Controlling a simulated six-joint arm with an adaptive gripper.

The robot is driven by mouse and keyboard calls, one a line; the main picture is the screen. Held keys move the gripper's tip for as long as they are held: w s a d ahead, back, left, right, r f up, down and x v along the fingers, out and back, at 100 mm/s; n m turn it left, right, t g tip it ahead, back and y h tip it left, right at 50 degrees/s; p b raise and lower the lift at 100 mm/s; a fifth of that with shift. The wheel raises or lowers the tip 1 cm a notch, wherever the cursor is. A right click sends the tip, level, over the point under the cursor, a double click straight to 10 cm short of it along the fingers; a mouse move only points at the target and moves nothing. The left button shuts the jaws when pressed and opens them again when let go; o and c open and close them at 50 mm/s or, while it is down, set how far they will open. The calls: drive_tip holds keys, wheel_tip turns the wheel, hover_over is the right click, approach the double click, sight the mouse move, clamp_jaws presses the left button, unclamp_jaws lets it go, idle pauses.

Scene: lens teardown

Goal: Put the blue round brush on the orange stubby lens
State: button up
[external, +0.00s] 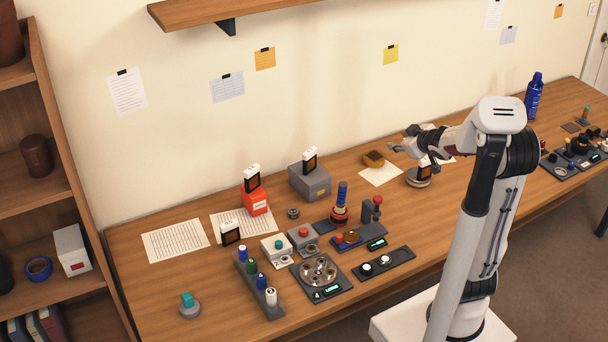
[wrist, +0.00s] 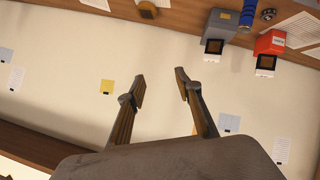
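An upright blue ribbed cylinder (external: 342,194), which looks like the blue round brush, stands on a dark round base with a red-orange band, mid-table. Its blue part also shows at the top of the wrist view (wrist: 248,15). A squat orange piece with a dark top (external: 374,159), which looks like the orange stubby lens, sits on white paper near the wall. It shows cut off at the wrist view's top edge (wrist: 147,9). My gripper (external: 402,141) is raised near the orange piece, to its right. In the wrist view my gripper (wrist: 160,84) is open and empty, its fingers apart.
A grey box (external: 310,181) and a red box (external: 255,200) stand left of the orange piece. A vial rack (external: 257,284), a round-welled tray (external: 320,275) and small devices crowd the front. A blue bottle (external: 534,96) stands far right.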

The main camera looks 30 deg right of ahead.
drive_tip(key=s+a+m+g, duration=0.1)
drive_tip(key=s+a, duration=0.3)
drive_tip(key=s, duration=0.4)
drive_tip(key=s+a+f+m+g+y, duration=0.1)
drive_tip(key=s+a+g, duration=0.2)
drive_tip(key=s, duration=0.6)
drive_tip(key=s+a+f+m+g+y, duration=0.1)
drive_tip(key=s+a, duration=0.4)
drive_tip(key=s, duration=0.4)
drive_tip(key=shift+a+m+g, duration=0.3)
drive_tip(key=shift+a+g, duration=0.1)
